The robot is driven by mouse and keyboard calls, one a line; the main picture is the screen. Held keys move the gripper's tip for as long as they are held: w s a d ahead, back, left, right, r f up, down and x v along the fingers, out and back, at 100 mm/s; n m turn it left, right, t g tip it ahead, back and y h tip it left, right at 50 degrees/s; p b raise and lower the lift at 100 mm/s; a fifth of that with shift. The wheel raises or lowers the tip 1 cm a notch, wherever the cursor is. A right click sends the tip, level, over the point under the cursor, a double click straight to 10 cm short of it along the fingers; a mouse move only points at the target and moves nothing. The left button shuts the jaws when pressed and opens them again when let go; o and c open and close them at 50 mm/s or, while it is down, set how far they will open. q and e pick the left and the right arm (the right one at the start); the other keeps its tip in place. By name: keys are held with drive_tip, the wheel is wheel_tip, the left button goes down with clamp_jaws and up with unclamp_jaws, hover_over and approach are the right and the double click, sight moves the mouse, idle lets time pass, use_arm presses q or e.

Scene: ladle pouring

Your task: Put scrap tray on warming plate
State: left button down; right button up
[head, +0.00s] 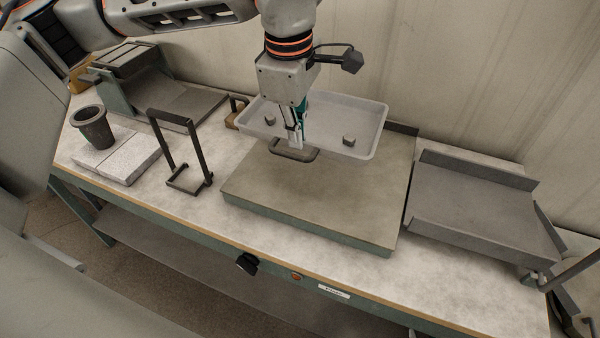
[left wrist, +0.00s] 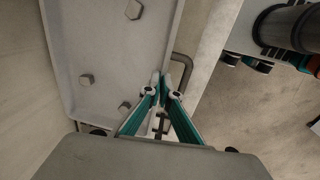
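The scrap tray (head: 350,116) is a shallow light grey tray with a dark handle (head: 294,153) at its near edge and a few dark hex pieces in it. It is over the back part of the warming plate (head: 320,205), a broad flat slab; I cannot tell whether it touches the slab. My left gripper (head: 294,143) points down at the handle. In the left wrist view its teal fingers (left wrist: 163,88) come together at the handle (left wrist: 184,68), beside the tray's edge (left wrist: 166,40). The fingers partly hide the grip. My right gripper is not in view.
A dark cup (head: 94,128) stands on pale blocks at the left. A black upright frame (head: 180,150) stands between the blocks and the slab. A grey tray-like stand (head: 480,210) is right of the slab. The slab's front part is bare.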

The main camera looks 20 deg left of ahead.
use_arm(q)
wheel_tip(320, 180, down, 11)
drive_tip(key=shift+f, duration=0.1)
idle(0.4)
drive_tip(key=shift+f, duration=0.15)
drive_tip(key=c, duration=2.3)
unclamp_jaws()
drive_tip(key=r, duration=0.4)
drive_tip(key=s+r, duration=0.1)
drive_tip(key=r, duration=0.7)
drive_tip(key=shift+s+r, duration=0.1)
drive_tip(key=shift+s, duration=0.15)
